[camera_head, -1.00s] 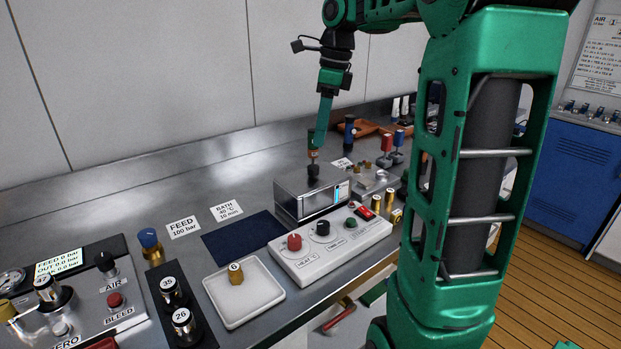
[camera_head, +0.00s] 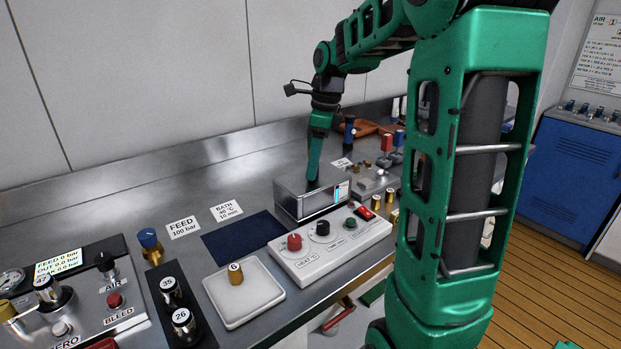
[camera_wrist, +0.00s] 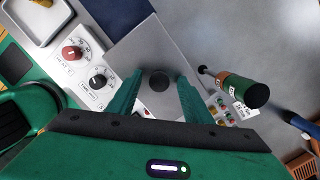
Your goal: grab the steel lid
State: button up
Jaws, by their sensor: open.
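The steel lid (camera_wrist: 138,50) is a flat grey square plate with a round dark knob (camera_wrist: 159,82) at its middle. It lies on top of the steel bath box (camera_head: 296,203), behind the white control panel. My gripper (camera_wrist: 160,78) is open, with one green finger on each side of the knob and a gap to both. In the head view my gripper (camera_head: 313,178) points down at the lid and hides the knob. Whether the fingertips touch the lid cannot be told.
The white control panel (camera_head: 330,247) with red, black and green knobs stands in front of the bath. A green-and-orange handled tool (camera_wrist: 240,90) stands close to my right finger. A dark blue mat (camera_head: 243,236) and a white tray (camera_head: 243,290) lie to the left.

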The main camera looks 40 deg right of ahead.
grip_shut()
jog(key=shift+r, duration=0.15)
